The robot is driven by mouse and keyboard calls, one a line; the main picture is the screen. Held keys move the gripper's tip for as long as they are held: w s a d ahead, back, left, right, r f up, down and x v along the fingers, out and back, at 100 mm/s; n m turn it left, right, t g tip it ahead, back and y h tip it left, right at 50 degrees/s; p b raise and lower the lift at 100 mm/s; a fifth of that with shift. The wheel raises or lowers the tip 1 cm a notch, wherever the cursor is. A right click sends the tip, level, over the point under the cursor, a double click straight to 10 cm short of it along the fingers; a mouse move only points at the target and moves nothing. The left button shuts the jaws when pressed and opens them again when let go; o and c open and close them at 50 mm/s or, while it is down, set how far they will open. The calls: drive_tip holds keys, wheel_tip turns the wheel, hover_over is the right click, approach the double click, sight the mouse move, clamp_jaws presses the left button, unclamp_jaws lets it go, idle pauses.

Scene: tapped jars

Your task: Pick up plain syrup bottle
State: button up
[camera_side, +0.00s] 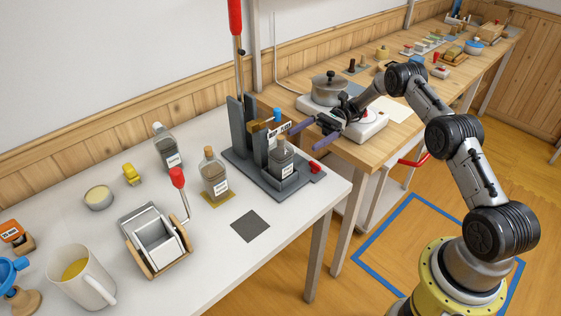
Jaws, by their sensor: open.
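Three labelled glass bottles are in view, and I cannot read which is the plain syrup bottle. One bottle (167,151) with a pale cap stands at the back of the white table. A cork-topped bottle (215,178) with brownish contents stands on a yellow mat. A third bottle (282,161) stands upright on the base of the grey press (240,130). My gripper (305,136) is open and empty, its two purple fingers pointing left toward the press, up and to the right of the third bottle and apart from it.
The press has a tall red-tipped lever (235,18). A wooden-sided box with a red-knobbed crank (156,240), a mug (82,277), a yellow item (131,175) and a dark square (250,226) are on the white table. A pot (329,89) stands behind my gripper.

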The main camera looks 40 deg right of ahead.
sight(273, 159)
drive_tip(key=a, duration=0.8)
drive_tip(key=shift+a, duration=0.15)
drive_tip(key=shift+a+f, duration=0.15)
drive_tip(key=shift+a, duration=1.15)
drive_tip(key=shift+a+f, duration=0.1)
drive_tip(key=shift+a, duration=1.2)
clamp_jaws()
